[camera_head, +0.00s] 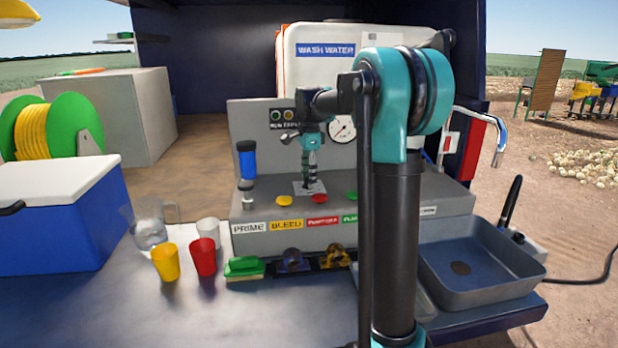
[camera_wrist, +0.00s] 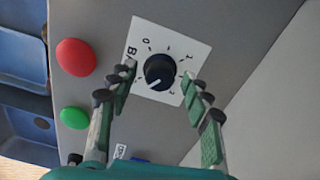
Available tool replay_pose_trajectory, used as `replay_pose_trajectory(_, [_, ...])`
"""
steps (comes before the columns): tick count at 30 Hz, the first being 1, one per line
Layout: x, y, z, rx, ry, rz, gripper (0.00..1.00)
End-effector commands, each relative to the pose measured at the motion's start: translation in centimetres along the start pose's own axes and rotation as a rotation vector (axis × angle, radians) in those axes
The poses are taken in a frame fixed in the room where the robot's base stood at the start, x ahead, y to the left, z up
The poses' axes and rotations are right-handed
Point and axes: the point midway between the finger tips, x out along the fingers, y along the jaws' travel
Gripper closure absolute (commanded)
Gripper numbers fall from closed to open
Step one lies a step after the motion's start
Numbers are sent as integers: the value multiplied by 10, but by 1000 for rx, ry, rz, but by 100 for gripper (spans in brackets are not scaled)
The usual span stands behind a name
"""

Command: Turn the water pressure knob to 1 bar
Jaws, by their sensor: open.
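The water pressure knob (camera_wrist: 160,72) is black with a pale pointer line. It sits on a white dial plate (camera_wrist: 143,33) with printed marks, on the grey panel; the pointer aims toward the lower left in the wrist view. My gripper (camera_wrist: 160,108) is open, with one finger on each side of the knob, apart from it as far as I can tell. In the head view my gripper (camera_head: 309,184) points down over the dial plate (camera_head: 299,187) and hides the knob. A round pressure gauge (camera_head: 342,129) is on the upright panel behind; its reading is too small to tell.
A red button (camera_wrist: 75,57) and a green button (camera_wrist: 74,118) sit beside the dial plate. Cups, a jug (camera_head: 150,232) and a sink (camera_head: 480,262) stand around the panel.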

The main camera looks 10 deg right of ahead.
Motion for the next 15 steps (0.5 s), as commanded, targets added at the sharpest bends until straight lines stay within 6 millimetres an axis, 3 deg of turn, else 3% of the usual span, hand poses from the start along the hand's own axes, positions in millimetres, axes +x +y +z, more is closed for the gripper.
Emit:
replay_pose_trajectory(8, [2, 0, 0, 0, 0, 0, 51])
replay_pose_trajectory(15, [2, 0, 0, 0, 0, 0, 78])
